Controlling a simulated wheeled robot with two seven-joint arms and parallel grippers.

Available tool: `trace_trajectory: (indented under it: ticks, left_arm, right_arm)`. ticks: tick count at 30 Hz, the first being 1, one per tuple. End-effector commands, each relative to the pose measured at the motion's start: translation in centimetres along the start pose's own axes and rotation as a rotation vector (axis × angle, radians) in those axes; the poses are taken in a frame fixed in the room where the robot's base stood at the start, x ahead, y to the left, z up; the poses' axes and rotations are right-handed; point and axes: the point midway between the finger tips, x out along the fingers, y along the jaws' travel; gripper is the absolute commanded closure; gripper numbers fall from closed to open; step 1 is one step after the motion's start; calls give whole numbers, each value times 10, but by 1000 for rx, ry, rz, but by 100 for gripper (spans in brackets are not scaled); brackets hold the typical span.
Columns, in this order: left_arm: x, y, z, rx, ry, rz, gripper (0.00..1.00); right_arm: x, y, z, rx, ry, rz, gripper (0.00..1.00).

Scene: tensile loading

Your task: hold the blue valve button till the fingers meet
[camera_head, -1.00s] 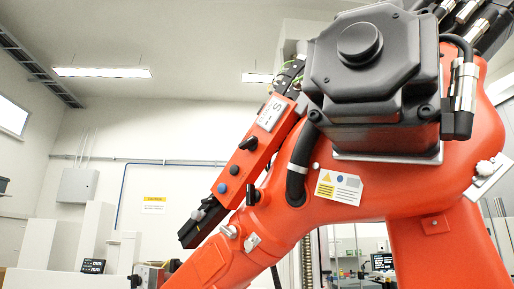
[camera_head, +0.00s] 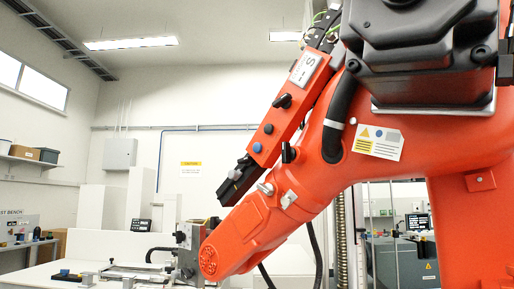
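A large orange robot arm (camera_head: 300,200) fills the middle and right of the head view. A long orange box (camera_head: 290,105) is tilted along its upper side. Near the box's lower end is a small round blue button (camera_head: 257,148), with a darker round button (camera_head: 268,129) just above it and a black knob (camera_head: 283,101) higher up. Nothing touches the blue button. Neither of my grippers is in view. No fingers that could meet can be made out.
A white bench (camera_head: 100,245) with a grey metal fixture (camera_head: 188,248) stands at lower left. A shelf with boxes (camera_head: 38,154) is on the left wall. Equipment with a screen (camera_head: 418,222) stands at lower right.

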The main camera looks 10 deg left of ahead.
Motion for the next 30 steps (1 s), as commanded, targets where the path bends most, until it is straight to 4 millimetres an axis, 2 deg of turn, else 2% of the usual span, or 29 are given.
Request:
trace_trajectory:
  ticks: [9,17,30]
  left_arm:
    - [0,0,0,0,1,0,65]
    - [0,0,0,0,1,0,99]
    - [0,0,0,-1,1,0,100]
  right_arm:
    - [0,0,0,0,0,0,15]
    - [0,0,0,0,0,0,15]
    - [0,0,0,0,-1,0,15]
